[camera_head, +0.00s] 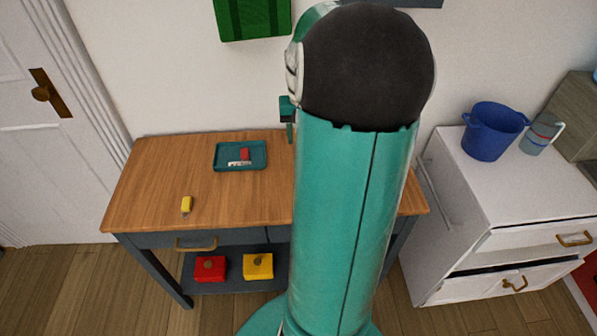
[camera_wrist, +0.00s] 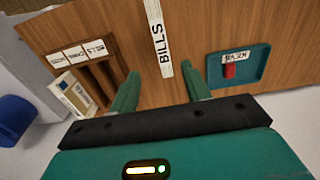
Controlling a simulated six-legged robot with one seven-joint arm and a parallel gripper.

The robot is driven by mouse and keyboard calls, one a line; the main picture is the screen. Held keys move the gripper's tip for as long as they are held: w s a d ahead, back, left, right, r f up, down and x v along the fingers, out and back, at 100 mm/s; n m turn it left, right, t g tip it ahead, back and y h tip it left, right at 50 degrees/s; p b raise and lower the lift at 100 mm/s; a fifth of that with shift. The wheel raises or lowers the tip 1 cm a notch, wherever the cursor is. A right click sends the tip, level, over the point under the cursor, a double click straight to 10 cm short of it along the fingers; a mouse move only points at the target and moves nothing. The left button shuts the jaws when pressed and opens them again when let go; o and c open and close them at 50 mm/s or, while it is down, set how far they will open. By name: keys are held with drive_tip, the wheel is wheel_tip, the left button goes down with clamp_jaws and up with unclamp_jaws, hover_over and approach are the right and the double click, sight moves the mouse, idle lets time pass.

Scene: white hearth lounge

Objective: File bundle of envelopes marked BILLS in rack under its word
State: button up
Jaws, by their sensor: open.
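The bundle of envelopes marked BILLS (camera_wrist: 158,62) shows in the wrist view as a narrow white strip with black letters on the wooden table. My gripper (camera_wrist: 159,68) is open and empty; its two green fingers stand apart on either side of the bundle's near end. I cannot tell how high they are above the table. The wooden rack (camera_wrist: 105,78) is to the left in the wrist view, with white word labels along its top. The rightmost label (camera_wrist: 97,47) seems to read BILLS, but it is small. In the head view my arm hides the bundle and the rack.
A teal tray (camera_head: 221,164) holding a red item (camera_head: 245,154) and a label lies on the table (camera_head: 150,180). A yellow item (camera_head: 186,205) lies near the front left. Red (camera_head: 210,269) and yellow (camera_head: 258,266) boxes sit on the lower shelf. A white cabinet (camera_head: 480,205) stands right.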

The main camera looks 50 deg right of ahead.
wheel_tip(320, 180, down, 9)
drive_tip(key=shift+s+a+r, duration=0.1)
drive_tip(key=shift+r, duration=0.1)
drive_tip(key=f, duration=0.5)
drive_tip(key=shift+a+f, duration=0.1)
drive_tip(key=shift+a, duration=0.1)
clamp_jaws()
